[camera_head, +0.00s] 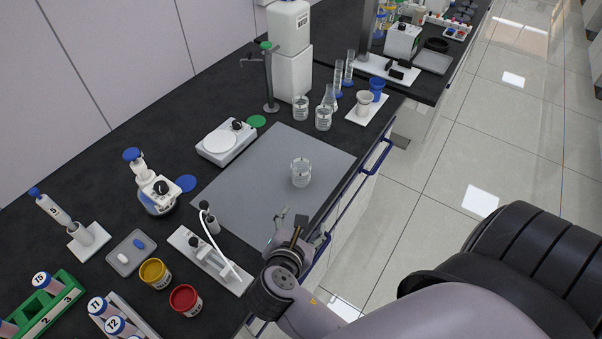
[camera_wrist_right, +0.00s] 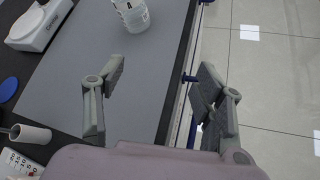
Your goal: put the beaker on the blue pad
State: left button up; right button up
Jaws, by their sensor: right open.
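A clear glass beaker (camera_head: 301,173) stands upright on the grey mat (camera_head: 240,160). It shows at the top of the right wrist view (camera_wrist_right: 131,14), partly cut off, with dark marking on its side. A round blue pad (camera_head: 186,183) lies flat on the black bench left of the mat, with nothing on it; part of it shows in the right wrist view (camera_wrist_right: 8,88). My right gripper (camera_head: 298,228) is near the mat's front corner, apart from the beaker. Its fingers (camera_wrist_right: 160,82) are spread and empty. My left gripper is not in view.
A white device (camera_head: 226,142) and a green pad (camera_head: 257,121) are behind the mat. A microscope-like instrument (camera_head: 152,186) stands beside the blue pad. Two more beakers (camera_head: 300,108) (camera_head: 323,118) stand beyond the mat. Most of the mat is clear.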

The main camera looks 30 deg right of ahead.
notch_tip(320, 180, up, 4)
jog(key=w+a+n+t+h, duration=0.2)
jog(key=w+n, duration=0.1)
jog(key=n, duration=0.2)
jog(key=p, duration=0.2)
send_near(299, 172)
jog(key=x, duration=0.4)
jog(key=shift+w+d+r, duration=0.25)
jog(key=shift+w+d, duration=0.05)
jog(key=shift+d, duration=0.05)
jog(key=shift+f+p+x, duration=0.15)
jog(key=shift+p+x, duration=0.2)
jog(key=shift+x, duration=1.25)
jog(key=shift+f+p+x, duration=0.2)
jog(key=shift+p+x, duration=0.15)
jog(key=shift+x, duration=1.25)
jog(key=shift+s+a, duration=0.1)
jog(key=shift+a, duration=0.05)
jog(key=shift+c, duration=0.4)
jog(key=c, duration=1.3)
jog(key=shift+r, duration=0.15)
